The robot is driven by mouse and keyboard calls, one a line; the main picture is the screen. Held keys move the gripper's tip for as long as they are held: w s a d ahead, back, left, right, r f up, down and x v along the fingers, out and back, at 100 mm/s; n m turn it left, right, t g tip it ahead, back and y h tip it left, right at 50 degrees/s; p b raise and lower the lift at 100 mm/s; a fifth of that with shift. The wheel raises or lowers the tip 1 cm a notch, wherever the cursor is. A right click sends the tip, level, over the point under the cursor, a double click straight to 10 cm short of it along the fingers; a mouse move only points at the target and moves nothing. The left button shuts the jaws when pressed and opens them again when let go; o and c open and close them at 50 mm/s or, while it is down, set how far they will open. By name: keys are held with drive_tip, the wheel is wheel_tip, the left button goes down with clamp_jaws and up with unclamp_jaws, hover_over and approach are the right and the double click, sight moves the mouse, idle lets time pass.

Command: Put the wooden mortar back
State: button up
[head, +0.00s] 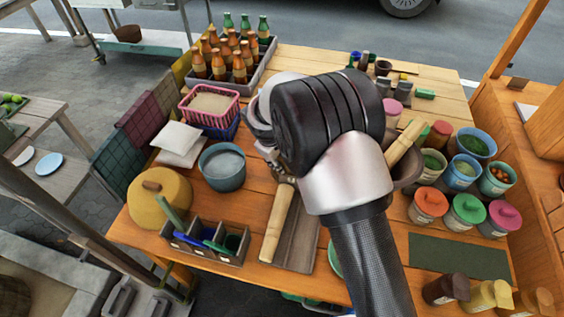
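A brown clay mortar bowl (409,172) sits right of my arm, partly hidden behind it. A pale wooden pestle-like stick (405,143) leans up out of it. A second pale wooden stick (278,223) stands or lies at the left edge of a dark brown tray (299,242), its upper end just below my gripper. My gripper (280,171) points down left of my wrist, mostly hidden by my arm. Its fingers are small and unclear, so I cannot tell whether they are closed on that stick.
A bottle crate (259,70) and pink basket (209,105) are behind. Colourful jars (466,210) crowd the right. A green mat (459,257) is bare.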

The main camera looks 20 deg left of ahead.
drive_tip(key=d+p+v, duration=0.1)
drive_tip(key=p+v, duration=0.1)
drive_tip(key=v, duration=0.6)
drive_tip(key=shift+a+r, duration=0.45)
drive_tip(key=shift+a, duration=0.05)
drive_tip(key=shift+s, duration=0.15)
drive_tip(key=s+d+r+m, duration=0.3)
drive_tip(key=d+r, duration=0.6)
drive_tip(key=d, duration=0.1)
drive_tip(key=s+d+r+m, duration=0.4)
drive_tip(key=d+r, duration=0.5)
drive_tip(key=d, duration=0.1)
drive_tip(key=s+d+r+m, duration=0.1)
drive_tip(key=s+d+m, duration=0.2)
drive_tip(key=s+d, duration=0.3)
drive_tip(key=s+d+r+m+t+y, duration=0.1)
drive_tip(key=s+d+m, duration=0.3)
drive_tip(key=s, duration=1)
drive_tip(key=d, duration=0.2)
drive_tip(key=shift+d, duration=0.25)
